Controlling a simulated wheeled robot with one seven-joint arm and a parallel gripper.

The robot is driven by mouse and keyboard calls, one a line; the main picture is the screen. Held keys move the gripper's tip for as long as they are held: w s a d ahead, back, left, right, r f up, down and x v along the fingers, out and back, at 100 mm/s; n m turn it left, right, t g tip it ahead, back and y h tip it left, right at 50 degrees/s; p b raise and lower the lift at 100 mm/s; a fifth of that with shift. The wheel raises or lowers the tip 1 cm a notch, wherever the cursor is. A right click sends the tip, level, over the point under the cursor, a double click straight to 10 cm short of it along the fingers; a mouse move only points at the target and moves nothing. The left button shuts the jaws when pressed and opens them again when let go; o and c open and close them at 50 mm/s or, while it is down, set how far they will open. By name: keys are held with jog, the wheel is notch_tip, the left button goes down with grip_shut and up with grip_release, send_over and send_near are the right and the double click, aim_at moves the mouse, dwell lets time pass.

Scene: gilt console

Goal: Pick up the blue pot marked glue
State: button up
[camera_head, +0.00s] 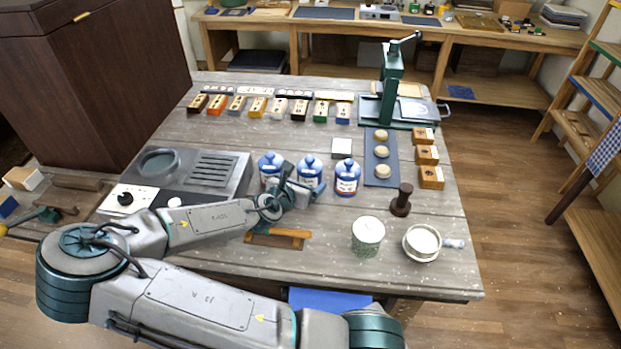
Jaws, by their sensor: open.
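Three white pots with blue lids and blue bands stand in a row near the middle of the table: a left pot (270,162), a middle pot (310,166) and a right pot (347,178). Their labels are too small to read, so I cannot tell which is marked glue. My gripper (308,184) is open at the left and middle pots, and it hides part of both. I cannot tell whether it touches either pot. The right pot stands clear, just to the right of my gripper.
A hotplate unit (222,170) is left of the pots. A wooden-handled tool (280,234) lies in front. A patterned tin (367,236), a strainer cup (422,242) and a dark stamp (402,200) stand to the right. Labelled blocks line the back, near a green press (390,85).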

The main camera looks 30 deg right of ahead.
jog(key=p+x, duration=0.1)
jog(key=x, duration=0.2)
jog(key=shift+w+d, duration=0.25)
jog(key=shift+w+d+f, duration=0.35)
jog(key=shift+d, duration=0.1)
jog(key=c, duration=1.4)
jog(key=shift+r, duration=0.15)
